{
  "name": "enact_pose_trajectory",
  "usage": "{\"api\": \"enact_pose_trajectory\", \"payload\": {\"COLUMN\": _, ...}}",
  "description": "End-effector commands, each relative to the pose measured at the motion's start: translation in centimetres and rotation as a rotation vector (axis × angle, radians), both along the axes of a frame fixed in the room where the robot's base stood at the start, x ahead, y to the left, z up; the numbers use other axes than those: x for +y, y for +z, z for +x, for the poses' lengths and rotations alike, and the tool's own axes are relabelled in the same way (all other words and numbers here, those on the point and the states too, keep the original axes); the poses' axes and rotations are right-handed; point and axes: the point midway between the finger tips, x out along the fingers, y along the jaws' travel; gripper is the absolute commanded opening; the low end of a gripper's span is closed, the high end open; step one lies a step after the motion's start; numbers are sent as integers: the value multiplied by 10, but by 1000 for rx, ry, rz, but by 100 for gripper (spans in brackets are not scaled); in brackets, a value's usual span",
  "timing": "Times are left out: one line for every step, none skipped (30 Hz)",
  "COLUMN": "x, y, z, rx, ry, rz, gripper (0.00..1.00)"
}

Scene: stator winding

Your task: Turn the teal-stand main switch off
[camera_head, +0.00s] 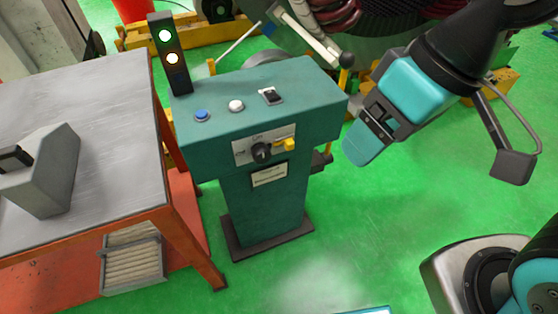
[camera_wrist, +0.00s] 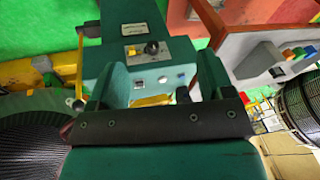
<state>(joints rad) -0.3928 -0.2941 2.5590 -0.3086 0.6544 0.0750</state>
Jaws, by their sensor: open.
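The teal stand (camera_head: 262,210) has a light plate on its front with a black rotary knob (camera_head: 262,152), which looks like the main switch, and a small yellow part (camera_head: 286,145) to its right. I cannot read which way the knob points. The knob also shows upside down in the wrist view (camera_wrist: 151,47). My gripper (camera_head: 362,147) is in the air just right of the stand's head, apart from the knob. In the wrist view my gripper (camera_wrist: 158,72) has its teal fingers spread, open and empty, with part of the stand's panel showing between them.
The stand's top carries a blue button (camera_head: 202,115), a white button (camera_head: 236,106), a black rocker switch (camera_head: 271,96) and a lit signal tower (camera_head: 170,55). A metal-topped orange bench (camera_head: 95,100) stands close on the left. Green floor in front is open.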

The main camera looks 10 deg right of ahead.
Motion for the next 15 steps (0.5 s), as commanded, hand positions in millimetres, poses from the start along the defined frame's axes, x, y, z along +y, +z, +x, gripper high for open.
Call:
{"api": "enact_pose_trajectory", "payload": {"x": 2, "y": -46, "z": 4, "rx": -25, "ry": -22, "rz": -22, "gripper": 74}}
{"api": "enact_pose_trajectory", "payload": {"x": 3, "y": -61, "z": 7, "rx": -46, "ry": -45, "rz": -36, "gripper": 74}}
{"api": "enact_pose_trajectory", "payload": {"x": 3, "y": -80, "z": 13, "rx": -76, "ry": -76, "rz": -53, "gripper": 74}}
{"api": "enact_pose_trajectory", "payload": {"x": 4, "y": -94, "z": 17, "rx": -101, "ry": -99, "rz": -65, "gripper": 74}}
{"api": "enact_pose_trajectory", "payload": {"x": 4, "y": -107, "z": 21, "rx": -128, "ry": -120, "rz": -76, "gripper": 74}}
{"api": "enact_pose_trajectory", "payload": {"x": 5, "y": -123, "z": 26, "rx": -164, "ry": -148, "rz": -88, "gripper": 74}}
{"api": "enact_pose_trajectory", "payload": {"x": 5, "y": -135, "z": 30, "rx": -194, "ry": -170, "rz": -96, "gripper": 74}}
{"api": "enact_pose_trajectory", "payload": {"x": 6, "y": -147, "z": 34, "rx": -224, "ry": -188, "rz": -103, "gripper": 74}}
{"api": "enact_pose_trajectory", "payload": {"x": 7, "y": -161, "z": 39, "rx": -266, "ry": -213, "rz": -111, "gripper": 74}}
{"api": "enact_pose_trajectory", "payload": {"x": 8, "y": -172, "z": 43, "rx": -299, "ry": -230, "rz": -115, "gripper": 74}}
{"api": "enact_pose_trajectory", "payload": {"x": 9, "y": -182, "z": 47, "rx": -333, "ry": -247, "rz": -116, "gripper": 74}}
{"api": "enact_pose_trajectory", "payload": {"x": 11, "y": -194, "z": 52, "rx": -379, "ry": -268, "rz": -116, "gripper": 74}}
{"api": "enact_pose_trajectory", "payload": {"x": 12, "y": -204, "z": 55, "rx": -415, "ry": -283, "rz": -116, "gripper": 74}}
{"api": "enact_pose_trajectory", "payload": {"x": 14, "y": -212, "z": 59, "rx": -453, "ry": -297, "rz": -112, "gripper": 74}}
{"api": "enact_pose_trajectory", "payload": {"x": 16, "y": -223, "z": 63, "rx": -502, "ry": -314, "rz": -106, "gripper": 74}}
